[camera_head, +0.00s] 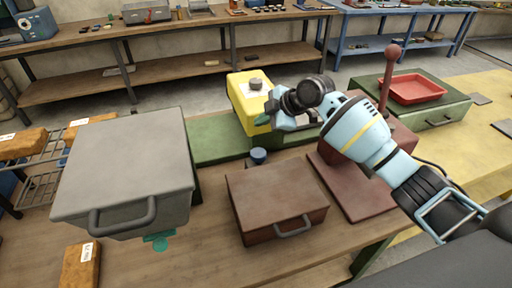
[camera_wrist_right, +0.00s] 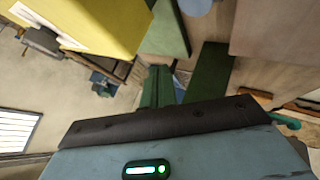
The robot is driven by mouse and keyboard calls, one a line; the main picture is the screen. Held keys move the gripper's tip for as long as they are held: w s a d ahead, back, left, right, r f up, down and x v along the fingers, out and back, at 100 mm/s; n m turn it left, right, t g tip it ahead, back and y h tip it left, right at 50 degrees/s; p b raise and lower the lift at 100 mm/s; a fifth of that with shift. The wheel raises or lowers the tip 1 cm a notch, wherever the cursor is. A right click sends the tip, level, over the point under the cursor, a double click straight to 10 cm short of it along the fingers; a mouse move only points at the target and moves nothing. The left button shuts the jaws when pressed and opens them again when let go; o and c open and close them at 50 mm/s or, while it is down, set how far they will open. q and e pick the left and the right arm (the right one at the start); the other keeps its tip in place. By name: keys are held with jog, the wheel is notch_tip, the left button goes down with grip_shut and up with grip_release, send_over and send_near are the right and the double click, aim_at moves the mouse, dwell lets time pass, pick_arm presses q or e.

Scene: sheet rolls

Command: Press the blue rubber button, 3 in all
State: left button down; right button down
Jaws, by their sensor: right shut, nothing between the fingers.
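A bluish shape (camera_wrist_right: 196,6) at the top edge of the right wrist view may be the same piece. My right gripper (camera_head: 268,118) is shut and empty. It is up beside the yellow box (camera_head: 240,100), above and behind the blue piece and apart from it. Its green fingers (camera_wrist_right: 158,85) show in the wrist view. My left gripper is not in view.
A grey box (camera_head: 125,165) with a handle stands at left and a brown box (camera_head: 275,198) at front. A reddish base with a ball-topped lever (camera_head: 388,75) is under my right arm. A red tray (camera_head: 417,89) sits on a green box (camera_head: 440,112).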

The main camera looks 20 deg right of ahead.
aim_at(252, 150)
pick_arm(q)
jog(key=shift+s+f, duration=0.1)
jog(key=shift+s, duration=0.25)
pick_arm(e)
jog(key=shift+s, duration=0.2)
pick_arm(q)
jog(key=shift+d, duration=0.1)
